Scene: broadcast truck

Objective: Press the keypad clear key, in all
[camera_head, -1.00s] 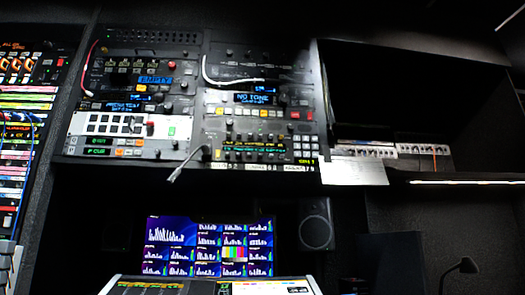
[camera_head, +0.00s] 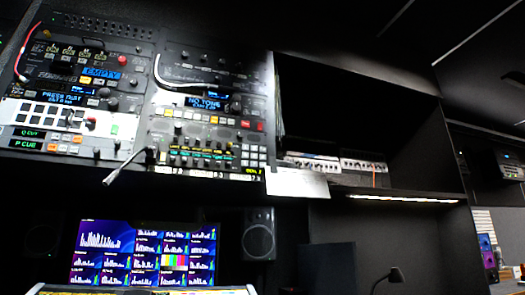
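A small keypad of pale square keys (camera_head: 253,156) sits at the lower right of the right-hand rack panel (camera_head: 210,115). Its key labels are too small to read, so I cannot tell which key is clear. A white panel with several large black keys (camera_head: 50,115) is on the left-hand rack, with a red piece (camera_head: 91,119) and a green key (camera_head: 115,129) at its right. Neither of my grippers is in view.
A gooseneck microphone (camera_head: 130,166) juts out below the racks. A white sheet (camera_head: 296,183) hangs at the shelf edge, beside pale devices (camera_head: 312,162). A monitor (camera_head: 143,253) and a speaker (camera_head: 258,234) stand below. A small lamp (camera_head: 391,276) is at lower right.

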